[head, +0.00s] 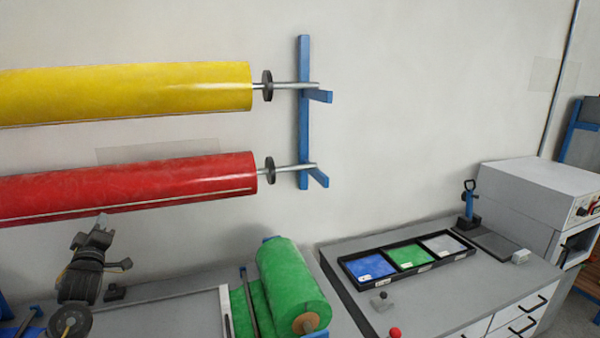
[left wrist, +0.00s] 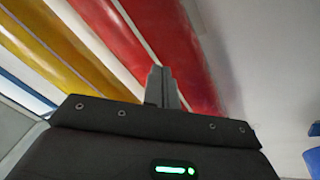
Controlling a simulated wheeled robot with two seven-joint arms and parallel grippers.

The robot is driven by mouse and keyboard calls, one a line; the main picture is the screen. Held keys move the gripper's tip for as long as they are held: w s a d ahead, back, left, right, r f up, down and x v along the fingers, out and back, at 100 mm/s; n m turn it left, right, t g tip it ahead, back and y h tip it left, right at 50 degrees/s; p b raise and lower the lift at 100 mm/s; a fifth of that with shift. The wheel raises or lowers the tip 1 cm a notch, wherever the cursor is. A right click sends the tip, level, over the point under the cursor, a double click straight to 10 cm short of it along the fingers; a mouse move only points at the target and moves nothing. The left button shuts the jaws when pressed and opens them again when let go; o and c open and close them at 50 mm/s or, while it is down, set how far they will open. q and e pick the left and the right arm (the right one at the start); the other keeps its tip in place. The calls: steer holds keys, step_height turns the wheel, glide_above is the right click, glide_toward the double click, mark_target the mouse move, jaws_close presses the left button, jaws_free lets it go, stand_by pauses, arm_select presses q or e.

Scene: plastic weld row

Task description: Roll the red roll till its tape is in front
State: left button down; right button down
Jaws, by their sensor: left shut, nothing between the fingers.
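The red roll (head: 130,183) hangs level on a rod on the wall, below the yellow roll (head: 130,90). A thin pale strip (head: 180,200), apparently its tape, runs lengthwise along its lower front side, near the bottom edge. My left gripper (head: 101,222) is shut and empty, pointing up just at the red roll's lower edge. In the left wrist view its closed fingers (left wrist: 162,88) overlap the red roll (left wrist: 185,60); whether they touch it I cannot tell. My right gripper is not in view.
A blue wall bracket (head: 304,120) carries the rod ends at the right of the rolls. A green roll (head: 290,285) lies on the grey bench below. A black tray (head: 345,270) with coloured compartments sits on the right bench. The wall between bracket and white machine (head: 530,190) is clear.

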arm_select(q)
steer(key=shift+w, duration=0.15)
steer(key=shift+w+a+b, duration=0.3)
steer(key=shift+w+b, duration=0.25)
steer(key=shift+w, duration=0.15)
steer(key=shift+w+a, duration=0.1)
steer(key=shift+w, duration=0.15)
steer(key=shift+w+b, duration=0.25)
steer(key=shift+b, duration=0.1)
steer(key=shift+r, duration=0.15)
